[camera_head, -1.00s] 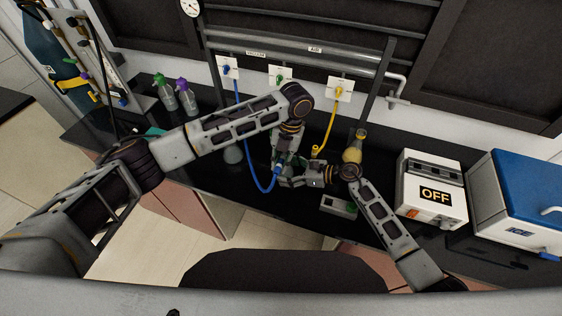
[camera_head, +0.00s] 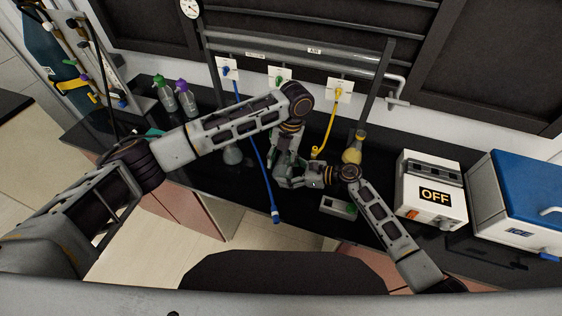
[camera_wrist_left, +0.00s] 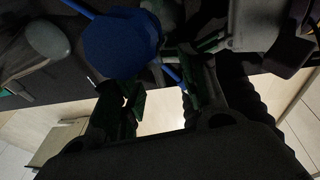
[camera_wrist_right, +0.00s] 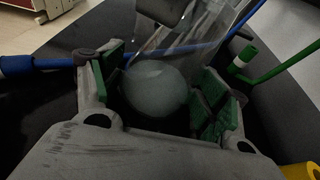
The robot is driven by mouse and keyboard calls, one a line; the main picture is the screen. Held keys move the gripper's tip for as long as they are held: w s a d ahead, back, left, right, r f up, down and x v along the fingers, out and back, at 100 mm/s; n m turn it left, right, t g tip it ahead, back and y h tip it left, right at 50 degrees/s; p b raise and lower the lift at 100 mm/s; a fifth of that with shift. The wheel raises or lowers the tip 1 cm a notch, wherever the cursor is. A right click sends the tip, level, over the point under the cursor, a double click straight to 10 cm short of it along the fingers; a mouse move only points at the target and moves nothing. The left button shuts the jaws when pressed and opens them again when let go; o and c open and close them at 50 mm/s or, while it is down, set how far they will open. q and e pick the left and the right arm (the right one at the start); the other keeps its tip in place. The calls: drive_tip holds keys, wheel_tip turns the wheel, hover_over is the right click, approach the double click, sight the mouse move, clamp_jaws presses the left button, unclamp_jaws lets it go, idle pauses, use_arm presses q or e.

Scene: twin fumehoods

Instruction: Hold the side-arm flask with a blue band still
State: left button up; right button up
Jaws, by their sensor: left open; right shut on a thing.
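The side-arm flask (camera_wrist_right: 185,45) shows in the right wrist view as clear glass behind a pale round part (camera_wrist_right: 155,90). My right gripper (camera_wrist_right: 165,90) is shut on it, with green-padded fingers on both sides. Its blue band cannot be made out. In the head view the flask is largely hidden by the grippers. My left gripper (camera_wrist_left: 163,100) is open, with nothing seen between its fingers, close beside the right gripper. A blue hose (camera_head: 258,155) hangs from a wall outlet over the bench's front edge, its connector (camera_head: 275,218) free.
A flask with a yellow band (camera_head: 352,152) stands right of the grippers. A yellow hose (camera_head: 326,130) hangs behind. The OFF-marked box (camera_head: 432,190) and blue-lidded ice chest (camera_head: 520,195) stand right; two bottles (camera_head: 185,97) stand left.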

use_arm(q)
drive_tip(key=v, duration=1.1)
drive_tip(key=shift+r, duration=0.25)
drive_tip(key=shift+w, duration=0.1)
drive_tip(key=shift+o, duration=0.2)
drive_tip(key=shift+f, duration=0.1)
idle(1.7)
drive_tip(key=s+a+f+m+h, duration=0.1)
drive_tip(key=s+f+m, duration=0.3)
drive_tip(key=m, duration=1.1)
drive_tip(key=s+a+f+m+t, duration=0.1)
drive_tip(key=s+a+f+m, duration=0.2)
drive_tip(key=s+m, duration=0.7)
drive_tip(key=f+m, duration=0.1)
drive_tip(key=m, duration=0.4)
drive_tip(key=shift+s+f+t+h, duration=0.25)
drive_tip(key=shift+f+t+h, duration=0.05)
drive_tip(key=shift+f+h, duration=0.1)
idle(1.4)
